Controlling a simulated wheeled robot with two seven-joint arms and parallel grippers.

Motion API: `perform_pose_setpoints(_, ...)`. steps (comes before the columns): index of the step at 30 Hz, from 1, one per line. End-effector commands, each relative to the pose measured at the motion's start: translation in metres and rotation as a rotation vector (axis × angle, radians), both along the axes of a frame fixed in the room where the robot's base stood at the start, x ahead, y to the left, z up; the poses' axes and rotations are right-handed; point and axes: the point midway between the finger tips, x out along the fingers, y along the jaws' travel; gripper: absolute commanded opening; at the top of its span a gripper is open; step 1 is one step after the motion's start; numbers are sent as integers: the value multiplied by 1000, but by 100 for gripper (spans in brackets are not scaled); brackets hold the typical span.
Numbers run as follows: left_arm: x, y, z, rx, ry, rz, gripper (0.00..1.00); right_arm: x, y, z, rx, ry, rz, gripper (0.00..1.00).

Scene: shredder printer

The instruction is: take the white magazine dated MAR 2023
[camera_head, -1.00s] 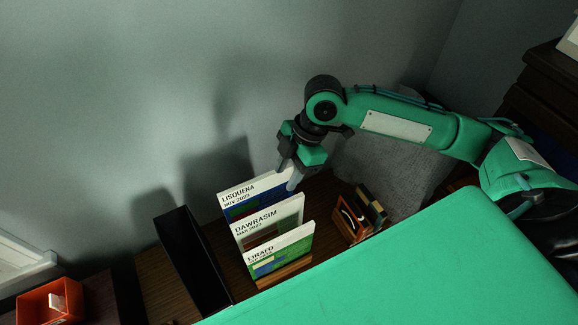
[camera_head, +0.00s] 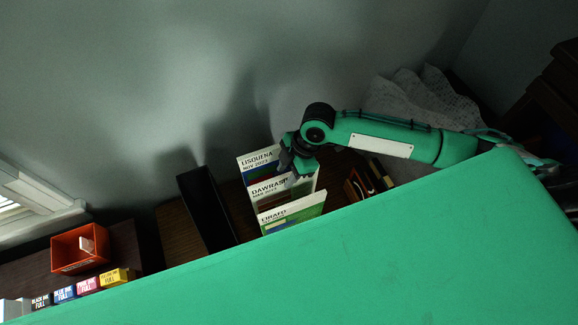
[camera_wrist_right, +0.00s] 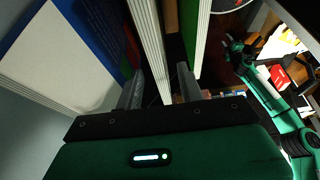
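The white magazine marked DAWRASIM, MAR 2023 (camera_head: 262,191), stands upright in the middle of a row of three. The magazine marked LISQUENA, NOV 2023 (camera_head: 256,163), stands behind it. A white and green magazine (camera_head: 290,211) stands in front, its lower part hidden by my green body. My right gripper (camera_head: 299,180) is down at the right end of the middle magazine's top. In the right wrist view, my right gripper (camera_wrist_right: 160,88) is open, with a white-edged magazine (camera_wrist_right: 147,38) between its fingers and a gap to one finger. My left gripper is not clear; a small green arm shows at the right.
A black bin (camera_head: 207,210) stands left of the magazines. An orange-red box (camera_head: 357,190) with dark items stands close on the right. An orange tray (camera_head: 80,262) and several ink boxes (camera_head: 88,285) are at the far left. The wall is behind.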

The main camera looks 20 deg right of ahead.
Motion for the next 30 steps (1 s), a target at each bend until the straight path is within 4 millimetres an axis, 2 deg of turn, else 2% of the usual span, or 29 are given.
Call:
perform_pose_setpoints(3, 0, 0, 0, 0, 0, 0, 36, 0, 0, 0, 0, 0, 0, 38)
perform_pose_setpoints(9, 0, 0, 0, 0, 0, 0, 36, 0, 0, 0, 0, 0, 0, 0)
perform_pose_setpoints(17, 0, 0, 0, 0, 0, 0, 36, 0, 0, 2, 1, 0, 0, 0)
perform_pose_setpoints(30, 0, 0, 0, 0, 0, 0, 36, 0, 0, 19, 1, 0, 1, 0)
